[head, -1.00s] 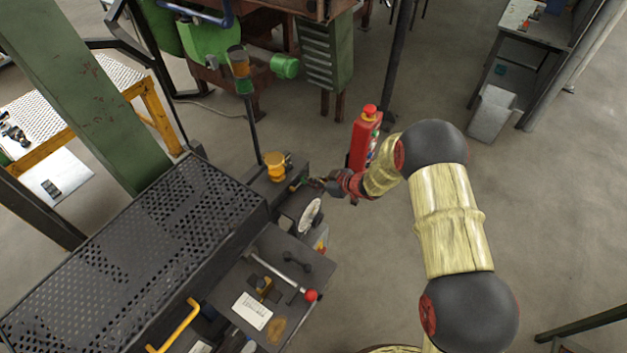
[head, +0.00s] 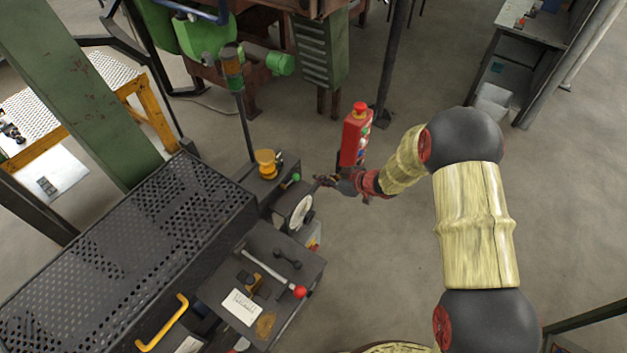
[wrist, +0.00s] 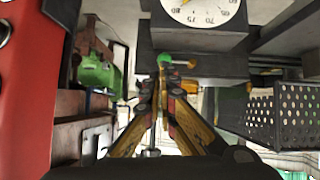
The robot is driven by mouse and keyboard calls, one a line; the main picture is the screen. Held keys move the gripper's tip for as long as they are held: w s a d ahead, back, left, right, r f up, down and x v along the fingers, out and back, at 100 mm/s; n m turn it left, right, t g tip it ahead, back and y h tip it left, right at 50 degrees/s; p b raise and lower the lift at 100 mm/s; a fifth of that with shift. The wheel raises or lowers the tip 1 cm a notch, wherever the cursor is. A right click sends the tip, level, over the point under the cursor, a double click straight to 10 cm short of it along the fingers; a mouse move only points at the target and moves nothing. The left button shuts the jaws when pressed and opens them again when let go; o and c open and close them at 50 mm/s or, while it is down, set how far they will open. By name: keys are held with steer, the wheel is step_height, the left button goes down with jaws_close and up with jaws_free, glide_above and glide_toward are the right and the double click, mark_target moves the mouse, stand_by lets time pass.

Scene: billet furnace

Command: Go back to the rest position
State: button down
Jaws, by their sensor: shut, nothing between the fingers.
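My gripper (head: 322,181) is at the end of my arm, just right of the machine's control end in the head view. It is shut and empty. In the wrist view its two fingers (wrist: 162,92) come together at the tips, below a small green knob (wrist: 165,59) on a dark box. The same green knob shows in the head view (head: 295,177), a short way left of the fingertips. A white round dial gauge (head: 301,213) sits just below and left of the gripper.
A red control box (head: 355,138) stands close behind my gripper. A perforated cover (head: 130,250) lies to the left. The floor (head: 570,220) at right is clear.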

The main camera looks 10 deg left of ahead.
steer(key=d, duration=0.1)
steer(key=d+r, duration=0.2)
steer(key=d, duration=0.1)
steer(key=shift+s+r, duration=0.2)
steer(key=shift+s, duration=0.15)
steer(key=shift+d, duration=0.15)
